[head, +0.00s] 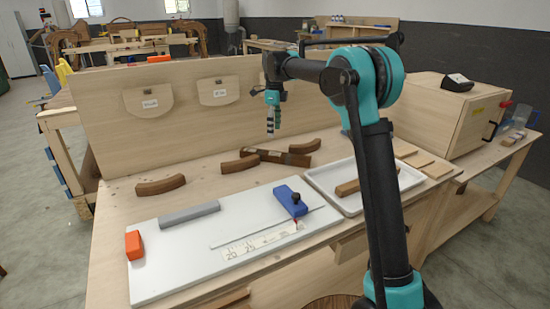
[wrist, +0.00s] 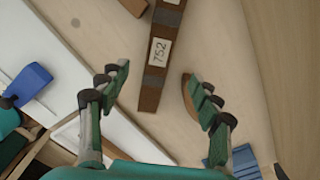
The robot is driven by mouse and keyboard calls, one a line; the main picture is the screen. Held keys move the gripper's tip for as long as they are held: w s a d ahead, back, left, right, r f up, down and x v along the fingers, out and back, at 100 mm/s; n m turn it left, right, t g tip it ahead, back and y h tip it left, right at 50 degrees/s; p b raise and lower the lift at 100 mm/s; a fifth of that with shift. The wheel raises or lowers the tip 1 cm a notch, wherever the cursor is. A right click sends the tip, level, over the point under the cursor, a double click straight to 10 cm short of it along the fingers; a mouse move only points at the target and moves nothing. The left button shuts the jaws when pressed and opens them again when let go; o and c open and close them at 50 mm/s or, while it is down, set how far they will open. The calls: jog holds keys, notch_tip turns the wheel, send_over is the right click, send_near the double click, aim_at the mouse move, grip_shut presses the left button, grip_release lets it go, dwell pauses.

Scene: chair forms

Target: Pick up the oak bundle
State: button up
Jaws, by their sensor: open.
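A straight dark-brown wooden bundle (head: 286,157) with dark bands lies on the bench near the upright back board. In the wrist view the bundle (wrist: 149,97) carries a pale label reading 752 and runs up out of the frame. It is the only banded bundle I see; its wood is hard to tell. My gripper (head: 271,130) points down above the bench, near the bundle. In the wrist view my gripper (wrist: 156,77) is open and empty, and the bundle's near end appears between its fingertips, apart from both.
Curved brown pieces (head: 160,185) (head: 240,164) lie left of the bundle, one close against it. A white tray (head: 325,193) holding a wooden bar (head: 350,187) is at front right. A white board (head: 170,258) bears a blue tool (head: 290,200). The back board (head: 200,125) stands behind.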

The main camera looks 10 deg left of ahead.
aim_at(275, 154)
notch_tip(275, 154, down, 12)
jog(key=shift+d+r, duration=0.1)
grip_shut()
dwell(0.9)
